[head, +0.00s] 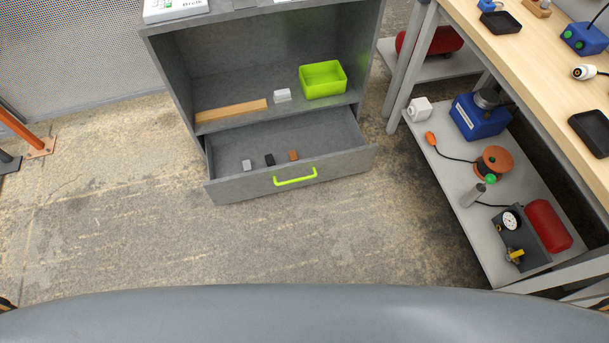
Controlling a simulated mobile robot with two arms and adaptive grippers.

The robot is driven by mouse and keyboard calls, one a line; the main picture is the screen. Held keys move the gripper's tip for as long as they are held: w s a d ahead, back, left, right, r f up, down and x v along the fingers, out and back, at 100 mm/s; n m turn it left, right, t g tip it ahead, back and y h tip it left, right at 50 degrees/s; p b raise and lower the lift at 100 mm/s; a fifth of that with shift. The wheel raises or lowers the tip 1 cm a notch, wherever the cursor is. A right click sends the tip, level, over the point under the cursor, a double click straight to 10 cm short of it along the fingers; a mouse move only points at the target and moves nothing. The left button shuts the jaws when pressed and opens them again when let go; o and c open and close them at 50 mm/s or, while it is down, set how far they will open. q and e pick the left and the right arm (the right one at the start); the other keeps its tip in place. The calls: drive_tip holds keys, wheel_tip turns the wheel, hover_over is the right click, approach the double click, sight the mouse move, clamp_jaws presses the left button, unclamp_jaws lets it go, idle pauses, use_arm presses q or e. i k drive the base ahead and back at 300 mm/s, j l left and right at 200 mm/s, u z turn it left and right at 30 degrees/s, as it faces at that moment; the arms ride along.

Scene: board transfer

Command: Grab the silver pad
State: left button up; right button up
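A small silver-grey pad (247,165) lies in the open drawer (330,142) of a grey cabinet. It is the leftmost of three small blocks there. A black block (269,160) and a brown block (293,155) lie to its right, apart from it. The drawer is pulled out and has a lime-green handle (295,177). No gripper shows clearly. Only small dark and orange bits appear at the lower left and lower right edges, too little to tell what they are.
The cabinet shelf above the drawer holds a wooden bar (231,111), a white block (282,96) and a green bin (323,80). A workbench (545,45) with a loaded lower shelf stands at right. The concrete floor (290,240) before the drawer is clear.

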sight(280, 96)
drive_tip(key=i+z, duration=0.25)
drive_tip(key=i, duration=0.25)
drive_tip(key=i+z, duration=0.3)
drive_tip(key=i, duration=0.2)
